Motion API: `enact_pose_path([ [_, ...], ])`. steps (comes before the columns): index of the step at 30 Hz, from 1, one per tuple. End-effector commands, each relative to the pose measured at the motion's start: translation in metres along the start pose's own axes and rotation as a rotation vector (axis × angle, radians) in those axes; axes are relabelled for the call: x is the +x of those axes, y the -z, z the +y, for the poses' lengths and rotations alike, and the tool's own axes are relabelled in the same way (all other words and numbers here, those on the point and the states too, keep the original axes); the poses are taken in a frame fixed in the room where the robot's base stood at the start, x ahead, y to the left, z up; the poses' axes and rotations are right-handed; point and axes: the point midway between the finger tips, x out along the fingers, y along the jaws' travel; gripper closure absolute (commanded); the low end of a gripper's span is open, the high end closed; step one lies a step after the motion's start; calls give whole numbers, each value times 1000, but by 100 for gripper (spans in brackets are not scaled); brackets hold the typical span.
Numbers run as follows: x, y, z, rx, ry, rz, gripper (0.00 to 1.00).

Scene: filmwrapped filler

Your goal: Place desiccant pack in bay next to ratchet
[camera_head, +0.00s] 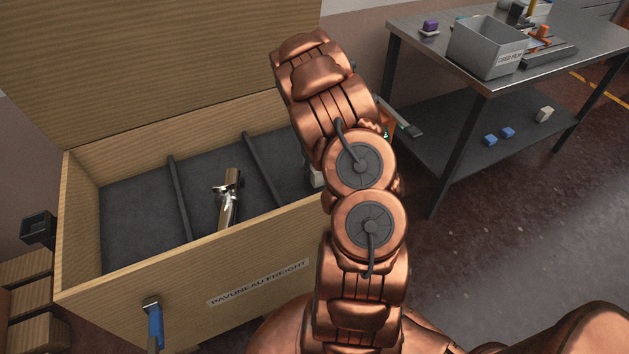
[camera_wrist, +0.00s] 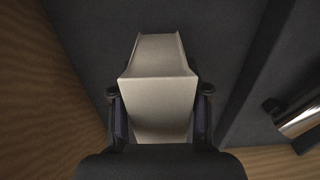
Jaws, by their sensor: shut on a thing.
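My gripper (camera_wrist: 160,98) is shut on a pale beige block-like pack, the desiccant pack (camera_wrist: 158,105), with one finger on each side of it. The pack is over a dark grey bay floor; whether it touches the floor I cannot tell. In the head view a small pale bit of the pack (camera_head: 317,174) shows beside my arm, which hides the gripper. The shiny metal ratchet (camera_head: 228,198) lies in the middle bay of the wooden crate (camera_head: 190,268). It also shows at the right of the wrist view (camera_wrist: 300,116), beyond a dark divider (camera_wrist: 257,75).
Two dark dividers split the crate, and its left bay (camera_head: 140,220) looks empty. The wooden lid (camera_head: 160,60) stands open behind. A blue-handled latch (camera_head: 154,322) is on the front. At the right, a metal table (camera_head: 570,62) holds a grey bin (camera_head: 485,50) and small items.

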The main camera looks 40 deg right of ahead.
Motion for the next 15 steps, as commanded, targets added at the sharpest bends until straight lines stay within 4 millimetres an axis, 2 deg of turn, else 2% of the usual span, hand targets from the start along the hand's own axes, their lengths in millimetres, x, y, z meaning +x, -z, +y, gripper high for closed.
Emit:
enact_pose_path([
  [10, 35, 0, 0, 0, 0, 0, 96],
  [15, 40, 0, 0, 0, 0, 1, 96],
])
